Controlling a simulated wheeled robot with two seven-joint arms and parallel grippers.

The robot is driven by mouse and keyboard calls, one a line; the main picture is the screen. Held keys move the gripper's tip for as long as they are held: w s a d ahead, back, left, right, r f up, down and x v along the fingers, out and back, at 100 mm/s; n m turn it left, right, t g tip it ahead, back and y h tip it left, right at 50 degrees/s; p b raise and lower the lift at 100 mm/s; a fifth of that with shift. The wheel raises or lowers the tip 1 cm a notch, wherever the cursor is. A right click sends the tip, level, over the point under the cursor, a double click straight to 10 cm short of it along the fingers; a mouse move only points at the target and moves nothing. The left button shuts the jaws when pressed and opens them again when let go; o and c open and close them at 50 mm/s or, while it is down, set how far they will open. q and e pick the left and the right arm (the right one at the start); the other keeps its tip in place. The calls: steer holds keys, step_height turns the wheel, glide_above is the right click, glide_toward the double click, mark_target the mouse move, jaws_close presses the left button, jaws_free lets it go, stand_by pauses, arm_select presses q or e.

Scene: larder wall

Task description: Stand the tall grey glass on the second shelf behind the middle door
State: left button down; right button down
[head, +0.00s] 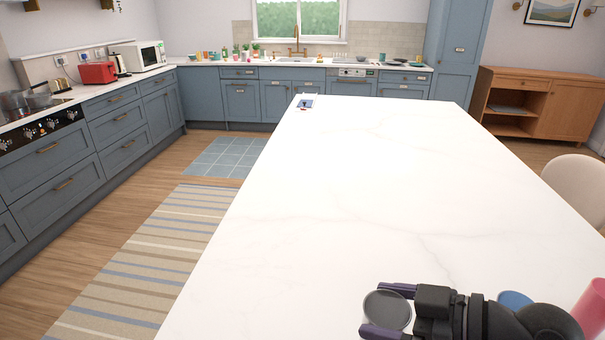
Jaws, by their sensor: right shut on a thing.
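The tall grey glass (387,311) shows at the bottom of the head view as a dark grey round top, seen from above. My right gripper (377,309) is shut on it, with one purple finger on each side. The glass is over the near part of the white island top (330,200); I cannot tell whether its foot touches the top. My left gripper is not in view. No open door with shelves behind it shows, and I cannot tell which door is the middle one.
A blue round thing (514,300) and a pink cup-like thing (592,308) stand close to my right arm. A small dark blue item (305,103) lies at the island's far end. A pale chair (577,186) is at the right edge. The island's middle is clear.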

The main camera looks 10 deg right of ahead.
steer(key=w+d+r+m+t+h+p, duration=0.3)
steer(key=w+d+m+t+h+p, duration=0.2)
steer(key=p, duration=0.8)
steer(key=w+d+m+h, duration=0.3)
steer(key=d+m+h, duration=0.2)
steer(key=m+h, duration=0.1)
steer(key=shift+d+t+h, duration=0.4)
step_height(320, 180, down, 10)
steer(key=b, duration=0.2)
steer(key=shift+r, duration=0.25)
steer(key=shift+w+f, duration=0.1)
steer(key=shift+c, duration=0.3)
jaws_free()
steer(key=shift+f, duration=0.1)
steer(key=shift+o, duration=0.3)
